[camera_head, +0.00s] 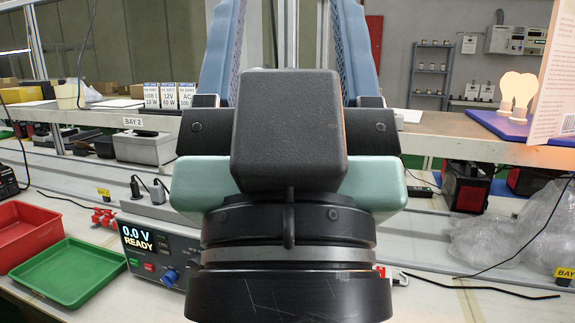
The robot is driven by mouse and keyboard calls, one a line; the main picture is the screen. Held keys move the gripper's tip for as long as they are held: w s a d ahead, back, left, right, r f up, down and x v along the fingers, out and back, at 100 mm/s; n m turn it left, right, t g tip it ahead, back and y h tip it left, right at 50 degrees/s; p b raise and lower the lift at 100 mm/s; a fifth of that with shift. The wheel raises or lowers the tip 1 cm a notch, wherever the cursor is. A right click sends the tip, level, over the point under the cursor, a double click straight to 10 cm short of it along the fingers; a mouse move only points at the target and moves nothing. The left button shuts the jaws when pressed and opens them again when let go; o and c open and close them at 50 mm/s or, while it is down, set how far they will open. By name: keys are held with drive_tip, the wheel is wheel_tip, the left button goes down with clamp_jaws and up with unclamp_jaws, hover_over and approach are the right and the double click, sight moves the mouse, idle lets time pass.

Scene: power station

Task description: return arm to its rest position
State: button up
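My gripper (290,12) fills the middle of the head view, seen from behind its black wrist and pale green body. Its two blue fingers stand up on either side with a wide gap between them, and no object shows in the gap. The fingertips are cut off by the top edge of the picture. The wrist hides the middle of the bench.
The white bench (60,185) carries a red tray (30,228), a green tray (72,272) and a power supply (150,250) reading "0.0 V READY", left of my wrist. Clear plastic wrap (510,235) and black cables lie right. A raised shelf (440,128) holds bulbs (518,90) and boxes.

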wheel_tip(320, 180, up, 18)
drive_tip(key=p, duration=1.5)
drive_tip(key=shift+f, duration=0.2)
